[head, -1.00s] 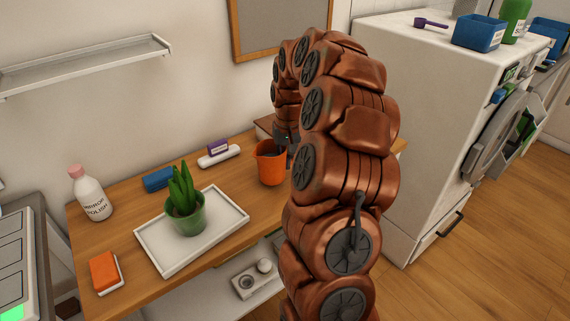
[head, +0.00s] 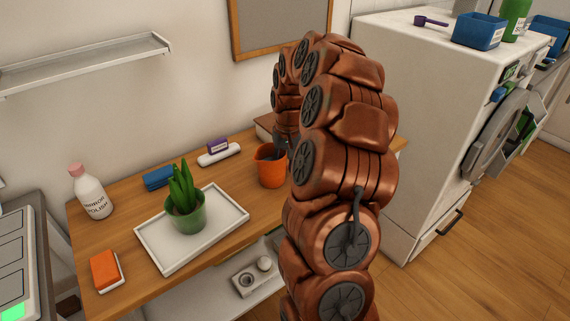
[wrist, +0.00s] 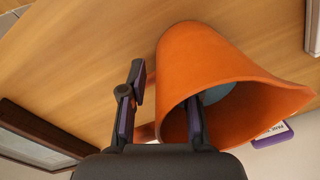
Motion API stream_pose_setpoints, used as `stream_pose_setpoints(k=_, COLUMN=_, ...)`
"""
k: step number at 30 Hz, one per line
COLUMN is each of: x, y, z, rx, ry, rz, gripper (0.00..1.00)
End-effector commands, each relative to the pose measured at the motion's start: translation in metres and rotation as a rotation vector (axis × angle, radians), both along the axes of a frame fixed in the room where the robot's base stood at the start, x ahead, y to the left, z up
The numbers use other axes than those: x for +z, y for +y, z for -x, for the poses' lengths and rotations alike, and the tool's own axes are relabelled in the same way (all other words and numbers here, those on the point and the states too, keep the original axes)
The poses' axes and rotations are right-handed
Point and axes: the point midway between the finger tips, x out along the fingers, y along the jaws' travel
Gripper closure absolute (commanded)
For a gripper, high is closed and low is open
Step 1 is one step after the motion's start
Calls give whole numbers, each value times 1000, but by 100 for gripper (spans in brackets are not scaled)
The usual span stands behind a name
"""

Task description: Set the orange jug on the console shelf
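The orange jug (head: 270,170) stands upright on the wooden table, right of the plant tray. In the wrist view its wide mouth and flared lip (wrist: 265,100) face the camera, with pale blue inside. My gripper (wrist: 162,112) is open astride the jug's wall: one dark finger is inside the mouth, the other outside with a gap to the wall. My gripper (head: 280,150) is partly hidden by my arm in the head view. A white lower shelf (head: 225,285) runs under the table, and a white wall shelf (head: 90,62) hangs at upper left; which is the console shelf is unclear.
The table (head: 135,195) also holds a white tray (head: 160,255) with a potted plant (head: 185,210), a polish bottle (head: 91,193), an orange sponge (head: 104,270) and a blue block (head: 158,178). A small device (head: 250,280) sits on the lower shelf. The wall shelf is empty.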

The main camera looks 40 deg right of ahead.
Motion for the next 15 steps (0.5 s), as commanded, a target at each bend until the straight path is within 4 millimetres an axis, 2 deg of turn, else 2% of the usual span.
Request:
stream_pose_setpoints(k=8, x=14, y=-2, z=-1, rx=-1, ry=-4, rz=3, gripper=69)
stream_pose_setpoints(k=15, x=58, y=-3, z=0, rx=1, ry=-5, rz=3, gripper=69)
